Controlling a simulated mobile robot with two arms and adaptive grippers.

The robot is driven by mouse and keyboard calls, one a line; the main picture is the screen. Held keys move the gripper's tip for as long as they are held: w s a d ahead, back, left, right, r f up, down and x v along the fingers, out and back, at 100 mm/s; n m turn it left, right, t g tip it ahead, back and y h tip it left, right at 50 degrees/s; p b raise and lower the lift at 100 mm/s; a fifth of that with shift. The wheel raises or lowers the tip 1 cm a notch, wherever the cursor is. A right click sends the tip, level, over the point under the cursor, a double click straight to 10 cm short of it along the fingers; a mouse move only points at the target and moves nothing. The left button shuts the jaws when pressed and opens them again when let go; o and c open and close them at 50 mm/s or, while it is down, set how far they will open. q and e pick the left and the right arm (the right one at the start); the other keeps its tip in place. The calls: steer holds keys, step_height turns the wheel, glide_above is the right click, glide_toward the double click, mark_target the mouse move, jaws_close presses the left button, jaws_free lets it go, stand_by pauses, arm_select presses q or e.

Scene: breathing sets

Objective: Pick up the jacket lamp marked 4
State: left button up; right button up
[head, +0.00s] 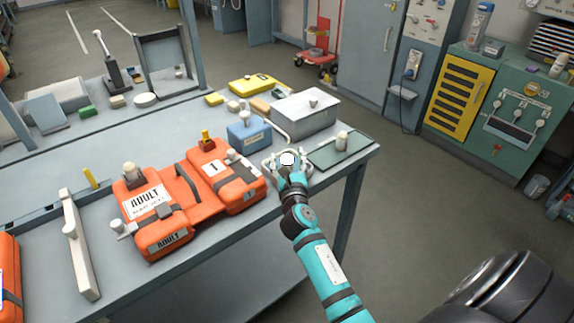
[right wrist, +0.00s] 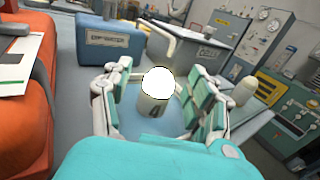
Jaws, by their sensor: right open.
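The jacket lamp marked 4 (right wrist: 153,104) stands upright, with a glowing white dome and a pale body bearing a dark 4. In the head view its bright top (head: 287,158) shows near the bench's right end. My right gripper (head: 288,163) is open, with its fingers on either side of the lamp. In the right wrist view the gripper (right wrist: 156,105) has visible gaps between its fingers and the lamp. The lamp's base is partly hidden behind my teal gripper body. My left gripper is not in view.
Orange life jackets (head: 190,208) lie left of the lamp. A blue box (head: 249,134) and a grey metal case (head: 305,117) stand behind it. Another pale lamp-like piece (head: 342,140) stands on a green mat (head: 327,155) to the right. The bench edge is close in front.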

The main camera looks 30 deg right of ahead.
steer(key=shift+r, duration=0.1)
jaws_close()
stand_by(0.3)
steer(key=shift+w, duration=0.1)
